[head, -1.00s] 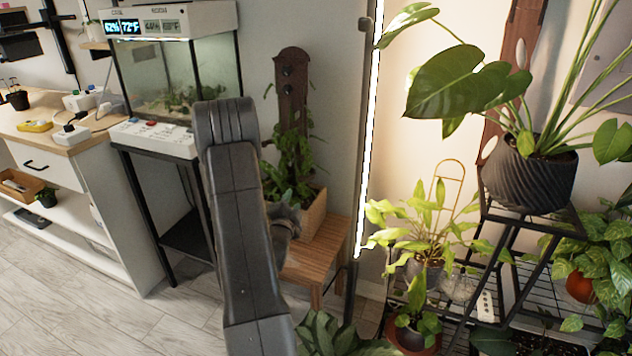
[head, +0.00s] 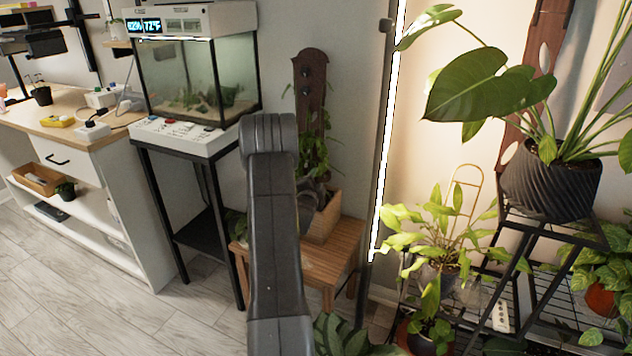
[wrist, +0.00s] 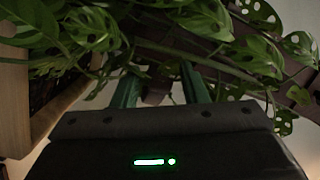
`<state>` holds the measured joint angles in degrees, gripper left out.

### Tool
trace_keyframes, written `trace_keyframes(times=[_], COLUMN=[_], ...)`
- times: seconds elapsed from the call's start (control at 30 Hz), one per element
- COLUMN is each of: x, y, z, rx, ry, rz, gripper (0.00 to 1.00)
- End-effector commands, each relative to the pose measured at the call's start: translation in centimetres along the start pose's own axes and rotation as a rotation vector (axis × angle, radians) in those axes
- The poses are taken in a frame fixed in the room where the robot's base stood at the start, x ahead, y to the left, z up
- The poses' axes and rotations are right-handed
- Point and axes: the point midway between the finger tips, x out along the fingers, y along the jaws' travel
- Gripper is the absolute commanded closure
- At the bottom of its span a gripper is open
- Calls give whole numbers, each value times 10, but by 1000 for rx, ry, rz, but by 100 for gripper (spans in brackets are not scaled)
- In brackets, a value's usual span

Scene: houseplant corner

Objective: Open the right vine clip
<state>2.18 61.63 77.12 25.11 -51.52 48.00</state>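A leafy vine (head: 316,155) grows from a wooden box planter (head: 322,222) up a dark wooden board (head: 310,85) with two dark round fittings near its top. I cannot make out the right vine clip; leaves and my arm cover much of the board. My gripper (wrist: 160,90) shows two green fingers standing apart among stems and leaves in the wrist view. A small brown shape lies between or behind them, and I cannot tell what it is. In the head view, my wrist is at the planter's front, with the fingertips hidden. Perforated leaves (wrist: 190,15) hang close above.
The planter stands on a wooden stool (head: 340,250). A terrarium (head: 195,75) on a black stand is at left, beside a white cabinet (head: 90,190). A light bar (head: 388,130) and several potted plants on a black rack (head: 535,235) are at right.

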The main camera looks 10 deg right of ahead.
Motion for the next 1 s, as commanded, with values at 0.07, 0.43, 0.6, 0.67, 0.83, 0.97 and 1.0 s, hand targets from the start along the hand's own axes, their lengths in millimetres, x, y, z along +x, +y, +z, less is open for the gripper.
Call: trace_keyframes(times=[0.07, 0.43, 0.6, 0.67, 0.83, 0.97, 1.0], x=[1, 0, 0, 0, 1, 1, 1], y=[0, 0, 0, 1, 5, 8, 8], z=[0, 0, 0, 0, -2, -6, -6], rx=[0, 0, 0, 1, 2, 3, 1], ry=[0, 0, 0, -2, -38, -87, -103], rz=[0, 0, 0, -2, -25, -51, -58], gripper=[60, 98, 100, 100, 100, 100, 100])
